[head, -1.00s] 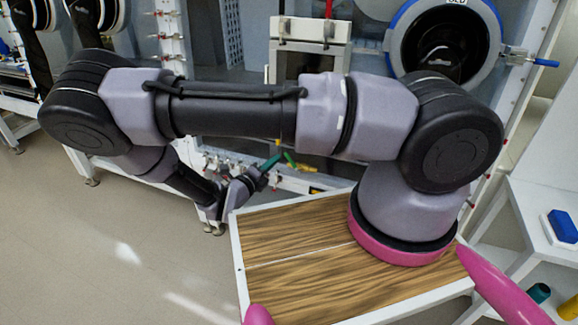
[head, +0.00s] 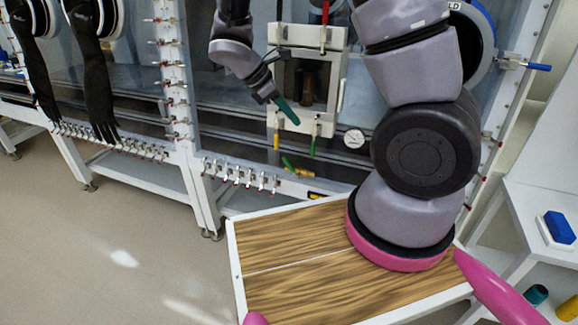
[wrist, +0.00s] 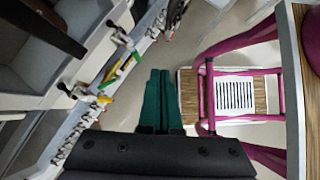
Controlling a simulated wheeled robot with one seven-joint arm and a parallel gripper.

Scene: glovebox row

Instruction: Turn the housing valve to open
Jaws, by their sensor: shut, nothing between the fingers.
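My gripper (head: 287,112) has teal fingers, shut and empty, in front of the lower left part of a white-framed housing (head: 340,45) with a dark window. In the wrist view its fingers (wrist: 162,100) point away over open floor. A red lever (head: 324,12) stands upright at the housing's top. A yellow lever (head: 277,141) and a green lever (head: 313,140) hang below it. Lower down are another green lever (head: 288,163) and yellow lever (head: 304,173). I cannot tell which lever is the housing valve. The wrist view shows a green lever (wrist: 125,66) and a yellow one (wrist: 104,99), left of the fingers.
A round gauge (head: 354,138) sits right of the hanging levers. A round port (head: 478,45) and a blue-handled lever (head: 538,67) are farther right. Black gloves (head: 98,85) hang at left. A row of clamps (head: 240,174) lines the lower edge. The floor at left is clear.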

